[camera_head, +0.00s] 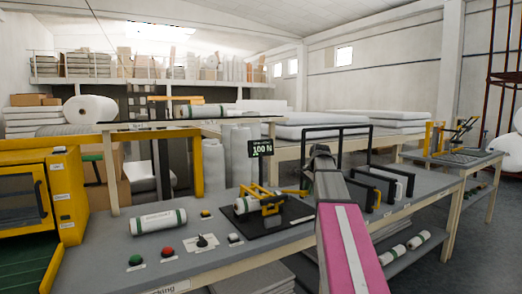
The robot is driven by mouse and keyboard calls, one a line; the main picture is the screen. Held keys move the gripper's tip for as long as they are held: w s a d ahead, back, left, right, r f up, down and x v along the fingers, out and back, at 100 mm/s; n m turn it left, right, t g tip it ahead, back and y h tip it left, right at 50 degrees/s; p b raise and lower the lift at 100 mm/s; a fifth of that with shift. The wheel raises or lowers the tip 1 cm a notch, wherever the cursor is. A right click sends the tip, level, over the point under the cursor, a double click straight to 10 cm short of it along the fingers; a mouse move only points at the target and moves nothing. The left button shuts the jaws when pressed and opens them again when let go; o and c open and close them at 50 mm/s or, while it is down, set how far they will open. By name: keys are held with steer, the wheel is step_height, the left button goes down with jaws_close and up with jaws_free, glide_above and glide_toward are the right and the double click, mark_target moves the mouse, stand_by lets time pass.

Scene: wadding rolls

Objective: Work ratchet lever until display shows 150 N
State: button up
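The display (261,148) stands on a post behind the bench and reads 100 N in green. Below it, a yellow clamping device (270,209) sits on a black base plate, with a white roll (245,204) at its left side. A yellow bar, which looks like the ratchet lever (292,192), reaches right from the device toward my arm. Its right end is partly hidden there. My pink and grey arm rises in front of the bench. My gripper is hidden behind it, so I cannot see whether it touches the lever.
A labelled roll (158,221) lies on the grey bench (200,265) at left. Green (135,260) and red (167,252) buttons sit near the front edge. A black frame (305,150) and black-handled holders (368,192) stand near my arm. A yellow machine (70,190) is at left.

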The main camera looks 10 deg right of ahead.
step_height(320, 180, up, 9)
steer(key=w+a, duration=0.1)
steer(key=w, duration=0.2)
stand_by(0.7)
steer(key=shift+s+f, duration=0.1)
stand_by(0.7)
steer(key=shift+f, duration=1.45)
steer(key=shift+s+d+f, duration=0.2)
steer(key=shift+s+f, duration=0.35)
steer(key=shift+f, duration=0.8)
steer(key=shift+s+d+f, duration=0.25)
steer(key=shift+s+f, duration=0.35)
steer(key=shift+f, duration=0.75)
steer(key=shift+s+d+f, duration=0.2)
steer(key=shift+s+f, duration=0.35)
steer(key=shift+f, duration=0.8)
steer(key=shift+r, duration=0.1)
